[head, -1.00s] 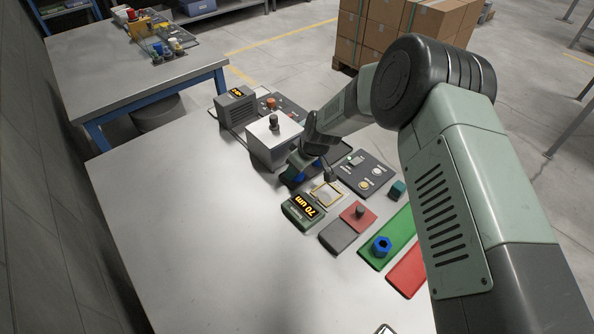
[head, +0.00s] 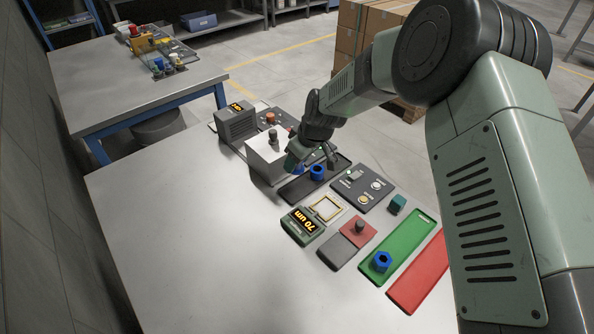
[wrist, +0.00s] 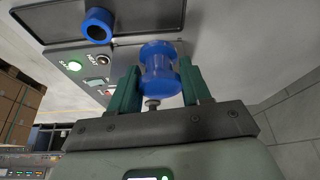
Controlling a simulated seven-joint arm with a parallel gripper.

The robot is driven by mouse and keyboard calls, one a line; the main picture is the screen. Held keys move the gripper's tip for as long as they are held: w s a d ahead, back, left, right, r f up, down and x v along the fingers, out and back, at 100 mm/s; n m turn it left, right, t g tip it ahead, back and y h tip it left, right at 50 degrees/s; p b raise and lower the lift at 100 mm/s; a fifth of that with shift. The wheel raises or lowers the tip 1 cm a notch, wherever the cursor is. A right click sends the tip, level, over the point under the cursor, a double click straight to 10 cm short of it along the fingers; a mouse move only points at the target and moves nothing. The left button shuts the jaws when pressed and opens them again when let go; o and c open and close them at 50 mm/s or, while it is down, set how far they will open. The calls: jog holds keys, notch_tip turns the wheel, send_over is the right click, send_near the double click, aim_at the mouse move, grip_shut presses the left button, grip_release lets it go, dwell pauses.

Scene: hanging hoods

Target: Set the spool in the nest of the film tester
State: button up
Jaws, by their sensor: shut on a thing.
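My gripper (wrist: 160,88) is shut on a blue flanged spool (wrist: 159,72), held between its green fingers in the wrist view. In the head view my gripper (head: 308,160) is over the dark tray's far end, beside the pale box, and mostly hides the held spool. The film tester (head: 302,225) appears to be the unit with the "70 um" display. Another blue spool (head: 318,172) stands on the dark tray (head: 296,190) and shows in the wrist view (wrist: 97,25).
A green tray (head: 415,240) holds one blue spool (head: 381,262); a red tray (head: 420,275) beside it looks empty. A button panel (head: 363,190), a red pad with a knob (head: 359,230) and a knobbed pale box (head: 268,165) stand nearby. The table's left side is clear.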

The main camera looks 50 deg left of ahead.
jog(key=shift+w+d+r+n, duration=0.2)
jog(key=shift+d+r+n, duration=0.1)
jog(key=shift+d, duration=0.1)
jog(key=w+d+f+n+g+h, duration=0.2)
jog(key=d+n+g, duration=0.1)
jog(key=d+n, duration=0.55)
jog(key=shift+s+d+f, duration=0.1)
jog(key=shift+d+f, duration=0.1)
jog(key=shift+f, duration=1.25)
jog(key=shift+s+d+f, duration=0.1)
jog(key=shift+d+f, duration=0.1)
jog(key=shift+f, duration=1.2)
jog(key=shift+f, duration=0.85)
jog(key=o, duration=1.6)
jog(key=shift+r, duration=0.1)
jog(key=shift+r, duration=3.35)
